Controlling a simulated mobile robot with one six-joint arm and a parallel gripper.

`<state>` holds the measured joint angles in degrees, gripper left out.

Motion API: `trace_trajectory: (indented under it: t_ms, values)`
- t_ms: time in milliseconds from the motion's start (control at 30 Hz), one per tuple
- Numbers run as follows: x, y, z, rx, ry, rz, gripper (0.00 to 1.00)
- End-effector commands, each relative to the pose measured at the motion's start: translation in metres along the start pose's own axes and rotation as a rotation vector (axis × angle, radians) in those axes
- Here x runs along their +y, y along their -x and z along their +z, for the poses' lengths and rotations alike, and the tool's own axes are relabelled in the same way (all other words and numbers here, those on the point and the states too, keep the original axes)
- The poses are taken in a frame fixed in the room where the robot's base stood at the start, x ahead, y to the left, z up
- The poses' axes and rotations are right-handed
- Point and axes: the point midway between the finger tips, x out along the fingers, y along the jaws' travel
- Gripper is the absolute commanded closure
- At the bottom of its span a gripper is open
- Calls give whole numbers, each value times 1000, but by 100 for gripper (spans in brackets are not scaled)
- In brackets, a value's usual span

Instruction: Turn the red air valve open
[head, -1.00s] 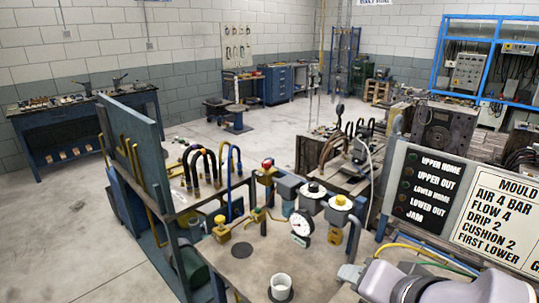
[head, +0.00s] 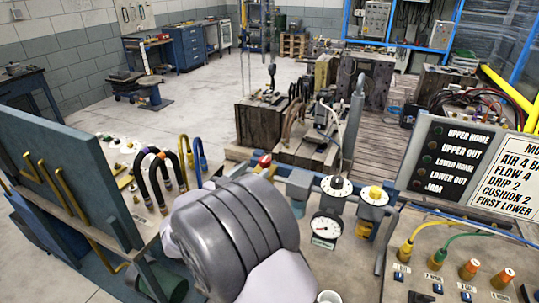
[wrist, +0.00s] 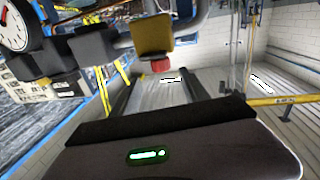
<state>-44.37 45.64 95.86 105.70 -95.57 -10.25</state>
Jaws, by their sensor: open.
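The red air valve (head: 265,160) shows as a small red knob just above my grey arm in the head view; my arm hides most of what is below it. In the wrist view, which looks upside down, the red knob (wrist: 160,66) sits on a yellow block, near the upper middle. My gripper (wrist: 162,82) shows there as two dark fingers standing apart from its dark body, with a gap between them. The red knob appears beyond the fingertips, and nothing is held. In the head view my fingers are hidden behind my wrist.
A labelled board (head: 468,160) stands at the right.

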Motion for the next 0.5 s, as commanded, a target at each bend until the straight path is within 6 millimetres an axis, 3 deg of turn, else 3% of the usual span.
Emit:
trace_trajectory:
  t_ms: [100, 233, 500]
  values:
    - [1, -35, 2, 0, -2, 4, 47]
    - [1, -66, 2, 0, -3, 2, 47]
    - [0, -100, 1, -1, -1, 0, 47]
